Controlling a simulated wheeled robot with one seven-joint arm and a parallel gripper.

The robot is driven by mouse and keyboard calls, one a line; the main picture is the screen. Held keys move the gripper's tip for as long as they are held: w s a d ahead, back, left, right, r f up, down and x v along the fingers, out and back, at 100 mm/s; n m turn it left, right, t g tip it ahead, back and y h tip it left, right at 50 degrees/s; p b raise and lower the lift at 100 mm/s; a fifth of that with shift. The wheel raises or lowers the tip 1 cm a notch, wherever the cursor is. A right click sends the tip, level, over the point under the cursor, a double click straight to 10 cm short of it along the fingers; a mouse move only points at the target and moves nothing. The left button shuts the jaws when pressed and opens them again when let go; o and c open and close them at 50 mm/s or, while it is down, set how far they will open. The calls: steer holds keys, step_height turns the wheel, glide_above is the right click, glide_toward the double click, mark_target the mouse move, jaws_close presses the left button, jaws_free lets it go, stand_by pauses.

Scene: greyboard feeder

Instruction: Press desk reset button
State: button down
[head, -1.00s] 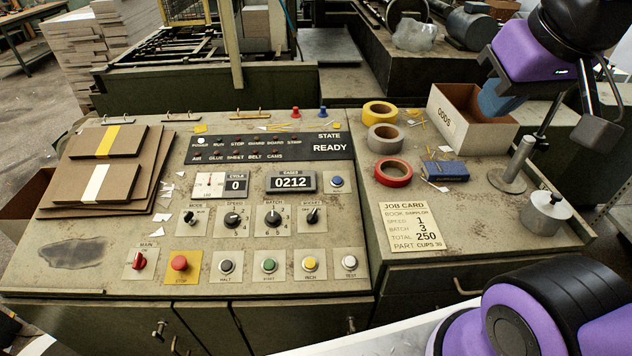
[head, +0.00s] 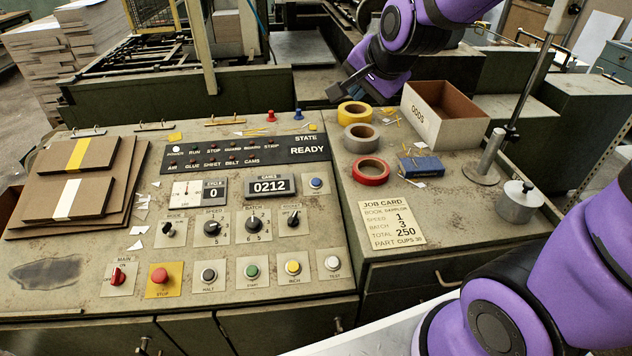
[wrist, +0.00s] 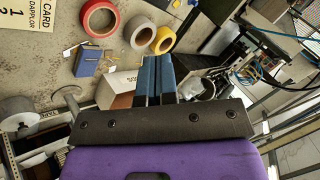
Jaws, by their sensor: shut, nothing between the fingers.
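The sloped control desk (head: 110,300) carries rows of buttons, knobs and readouts. A blue push button (head: 316,183) sits on a small plate right of the "0212" counter (head: 269,186); its label is too small to read. Other buttons line the front: red stop (head: 159,276), black halt (head: 209,274), green start (head: 252,271), yellow inch (head: 293,267) and white test (head: 332,263). The state panel reads READY. My gripper (head: 344,89) is raised beyond the tape rolls, well away from the buttons. In the wrist view its blue fingers (wrist: 156,74) are together and empty.
Yellow (head: 354,113), grey (head: 361,137) and red (head: 371,171) tape rolls, an open carton (head: 434,126), a blue box (head: 422,166) and a metal post (head: 489,158) stand on the right side. Cardboard stacks (head: 75,190) lie left. The space above the buttons is clear.

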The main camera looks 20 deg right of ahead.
steer(key=w+a+f+m+t, duration=0.2)
steer(key=w+f+m, duration=0.6)
steer(key=w+f, duration=0.25)
steer(key=m+t+h, duration=0.1)
steer(key=m+t, duration=0.1)
steer(key=m, duration=0.6)
glide_above(315, 184)
steer(key=s, duration=0.3)
step_height(315, 184, down, 13)
steer(key=shift+w+a, duration=0.25)
steer(key=shift+f, duration=0.2)
steer(key=shift+w+d+f, duration=0.1)
steer(key=shift+w+f, duration=0.25)
steer(key=shift+f, duration=1.05)
steer(key=shift+w+d+f, duration=0.1)
steer(key=shift+w+f, duration=0.3)
steer(key=shift+f, duration=0.95)
steer(key=shift+w+f, duration=0.35)
steer(key=shift+f, duration=1.05)
steer(key=shift+f, duration=0.1)
steer(key=shift+w+f, duration=0.1)
steer(key=shift+f, duration=0.25)
